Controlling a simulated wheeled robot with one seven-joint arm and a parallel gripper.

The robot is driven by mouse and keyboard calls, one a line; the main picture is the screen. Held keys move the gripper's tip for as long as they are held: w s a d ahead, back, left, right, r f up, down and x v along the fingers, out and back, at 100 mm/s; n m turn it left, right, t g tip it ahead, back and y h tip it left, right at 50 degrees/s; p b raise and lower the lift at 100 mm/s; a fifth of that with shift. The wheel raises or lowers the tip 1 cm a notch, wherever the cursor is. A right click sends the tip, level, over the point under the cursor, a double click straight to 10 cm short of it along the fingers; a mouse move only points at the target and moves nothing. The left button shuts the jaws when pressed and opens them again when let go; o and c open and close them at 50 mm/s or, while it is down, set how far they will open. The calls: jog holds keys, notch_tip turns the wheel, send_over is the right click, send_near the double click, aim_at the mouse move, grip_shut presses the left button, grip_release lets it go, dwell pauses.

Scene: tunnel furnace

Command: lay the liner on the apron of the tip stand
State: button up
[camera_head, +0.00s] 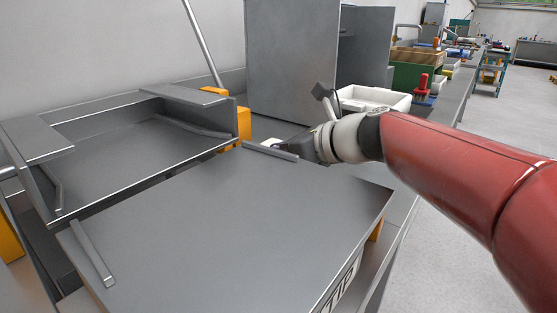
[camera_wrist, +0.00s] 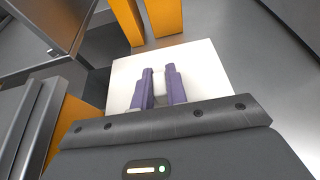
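The apron (camera_head: 230,215) is a flat grey plate in the foreground of the head view, bare, with a short raised strip near its left and far edges. It belongs to the grey tip stand, whose raised tray (camera_head: 140,150) is at left. A white square sheet (camera_wrist: 205,65), seemingly the liner, lies under my gripper (camera_wrist: 160,72) in the wrist view. The purple fingers stand either side of a small white raised part; I cannot tell whether they press on it. In the head view my gripper (camera_head: 285,150) is low, just past the apron's far edge, fingers hidden.
Orange posts (camera_wrist: 163,15) stand close beyond the white sheet. A tall grey panel (camera_head: 290,60) rises behind my gripper. A white bin (camera_head: 373,99), a green crate (camera_head: 410,75) and a red-handled tool (camera_head: 422,85) stand on the bench behind my arm.

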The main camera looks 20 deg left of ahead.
grip_shut()
jog(key=shift+r+p, duration=1.7)
jog(key=shift+p, duration=0.1)
